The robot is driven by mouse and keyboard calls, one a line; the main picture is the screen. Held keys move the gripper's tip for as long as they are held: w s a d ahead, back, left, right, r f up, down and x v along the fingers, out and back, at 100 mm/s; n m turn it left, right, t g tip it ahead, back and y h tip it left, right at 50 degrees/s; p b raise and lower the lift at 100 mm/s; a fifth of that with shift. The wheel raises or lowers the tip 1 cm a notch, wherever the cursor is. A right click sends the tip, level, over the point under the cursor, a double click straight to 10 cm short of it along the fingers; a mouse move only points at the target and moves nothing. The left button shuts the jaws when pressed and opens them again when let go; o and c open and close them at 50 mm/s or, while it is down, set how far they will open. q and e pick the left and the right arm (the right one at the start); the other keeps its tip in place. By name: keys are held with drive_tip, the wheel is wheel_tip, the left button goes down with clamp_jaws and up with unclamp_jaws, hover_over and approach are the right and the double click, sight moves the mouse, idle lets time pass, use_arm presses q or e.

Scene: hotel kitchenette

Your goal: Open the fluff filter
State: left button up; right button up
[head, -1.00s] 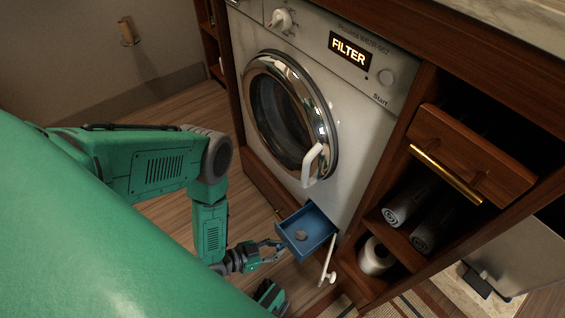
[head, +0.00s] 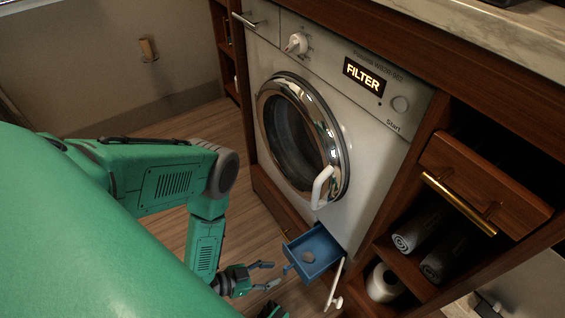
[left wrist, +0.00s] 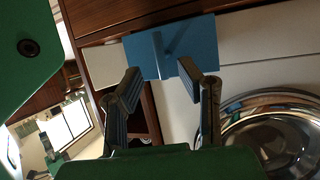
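The fluff filter is a blue drawer (head: 322,262) low on the washing machine's front, pulled out, with a grey lump (head: 309,256) inside. A white flap (head: 335,285) hangs open beside it. My left gripper (head: 270,275) is open and empty, just left of the drawer's front and apart from it. In the left wrist view, the blue filter (left wrist: 195,38) with its handle shows beyond the two spread fingers (left wrist: 165,92).
The washing machine (head: 375,135) has a round door (head: 300,135) with a white handle above the filter; its display reads FILTER. A wooden cabinet drawer (head: 470,185), rolled towels (head: 420,228) and a paper roll (head: 382,284) are to the right. Open wooden floor lies left.

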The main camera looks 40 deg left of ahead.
use_arm(q)
drive_tip(key=v, duration=0.7)
idle(0.4)
